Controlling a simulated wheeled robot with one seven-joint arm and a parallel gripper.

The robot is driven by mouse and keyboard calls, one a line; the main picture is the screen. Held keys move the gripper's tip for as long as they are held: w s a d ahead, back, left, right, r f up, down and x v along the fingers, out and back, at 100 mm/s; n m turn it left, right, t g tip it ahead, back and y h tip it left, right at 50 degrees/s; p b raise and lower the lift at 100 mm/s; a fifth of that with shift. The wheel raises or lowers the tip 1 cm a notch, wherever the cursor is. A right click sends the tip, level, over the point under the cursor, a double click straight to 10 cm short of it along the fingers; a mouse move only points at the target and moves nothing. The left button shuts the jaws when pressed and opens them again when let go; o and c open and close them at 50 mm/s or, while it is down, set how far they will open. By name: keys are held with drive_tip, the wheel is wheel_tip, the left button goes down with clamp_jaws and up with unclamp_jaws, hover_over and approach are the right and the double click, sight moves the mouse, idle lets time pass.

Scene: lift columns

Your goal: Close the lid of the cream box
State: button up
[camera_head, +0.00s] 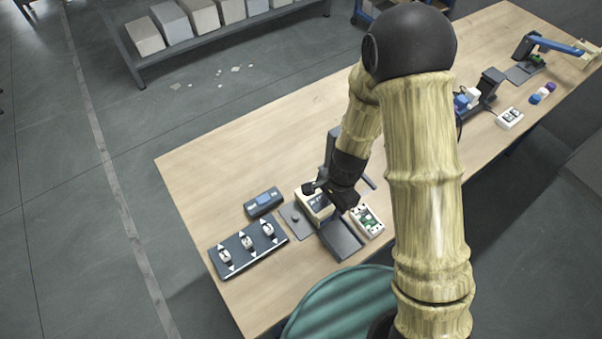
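A cream box (327,213) with a dark top face stands on the wooden table, partly hidden under my gripper. I cannot tell clearly whether its lid is raised or how it is hinged. My gripper (328,195) is at the box, its dark fingers spread apart above or beside it. Whether they touch it is not clear. A second cream case (367,220) with a green board showing lies just to the right.
A dark flat block (341,239) lies in front of the box. A panel with several switches (248,247), a small blue-screened device (263,202) and a grey plate (295,219) lie to the left. A blue-armed tool (556,46) stands far right. The table's left far part is clear.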

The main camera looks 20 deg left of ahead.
drive_tip(key=shift+r, duration=0.15)
drive_tip(key=shift+r+p, duration=2.9)
drive_tip(key=shift+r, duration=0.05)
drive_tip(key=shift+w+d+r, duration=0.2)
drive_tip(key=shift+d+r, duration=0.05)
drive_tip(key=s+d+r+n+t+h+b, duration=0.1)
drive_tip(key=d+r+n+t, duration=0.3)
drive_tip(key=d+r, duration=1.2)
drive_tip(key=s+d+n+b, duration=0.1)
drive_tip(key=d+n, duration=0.1)
drive_tip(key=n, duration=0.2)
